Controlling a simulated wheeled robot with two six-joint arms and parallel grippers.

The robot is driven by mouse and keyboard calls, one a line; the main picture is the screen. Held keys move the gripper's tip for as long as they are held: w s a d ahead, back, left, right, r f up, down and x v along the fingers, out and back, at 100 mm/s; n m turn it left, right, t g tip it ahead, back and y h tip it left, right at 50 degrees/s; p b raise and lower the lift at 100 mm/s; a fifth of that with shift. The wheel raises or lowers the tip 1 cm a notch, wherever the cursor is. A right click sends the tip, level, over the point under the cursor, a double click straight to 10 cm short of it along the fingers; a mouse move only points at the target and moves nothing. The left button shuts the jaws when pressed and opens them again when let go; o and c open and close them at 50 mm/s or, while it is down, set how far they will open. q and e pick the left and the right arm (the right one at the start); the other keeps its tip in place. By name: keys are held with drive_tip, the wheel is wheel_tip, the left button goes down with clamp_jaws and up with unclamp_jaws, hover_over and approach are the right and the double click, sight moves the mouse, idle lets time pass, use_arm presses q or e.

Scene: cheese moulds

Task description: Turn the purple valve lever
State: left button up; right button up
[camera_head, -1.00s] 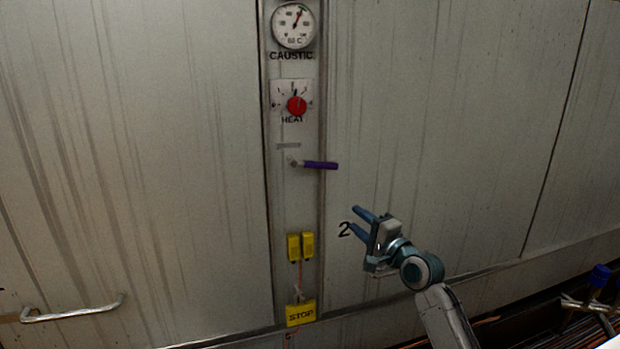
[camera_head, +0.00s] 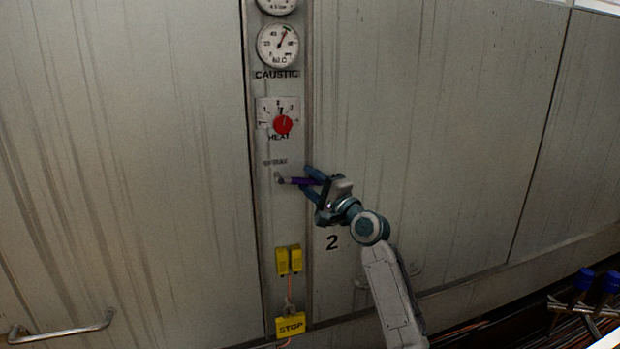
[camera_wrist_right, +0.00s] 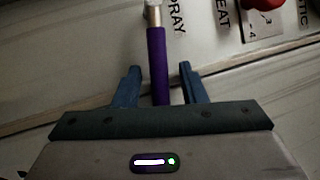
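The purple valve lever (camera_head: 300,181) sticks out to the right, about level, from its pivot on the narrow grey panel in the head view. My right gripper (camera_head: 310,180) is at the lever's free end. In the right wrist view the purple lever (camera_wrist_right: 158,62) runs between the two blue fingers of the right gripper (camera_wrist_right: 160,82). The fingers are open, with a gap on each side of the lever. My left gripper is not in view.
Above the lever are a red heat knob (camera_head: 282,125) and a round caustic gauge (camera_head: 278,45). A metal handle (camera_head: 62,331) is at lower left. Wide grey wall panels lie either side.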

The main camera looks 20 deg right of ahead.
drive_tip(key=shift+w, duration=0.15)
drive_tip(key=shift+c, duration=0.5)
clamp_jaws()
drive_tip(key=shift+a+f+m+t+h, duration=0.3)
drive_tip(key=shift+f+m+t+h, duration=0.2)
drive_tip(key=shift+m, duration=0.8)
drive_tip(key=shift+a+f+m+t+h, duration=0.25)
drive_tip(key=shift+f+m+t+h, duration=0.35)
drive_tip(key=shift+m, duration=0.7)
drive_tip(key=shift+a+f+m+t+h, duration=0.35)
drive_tip(key=shift+f+m, duration=0.25)
drive_tip(key=shift+m, duration=0.7)
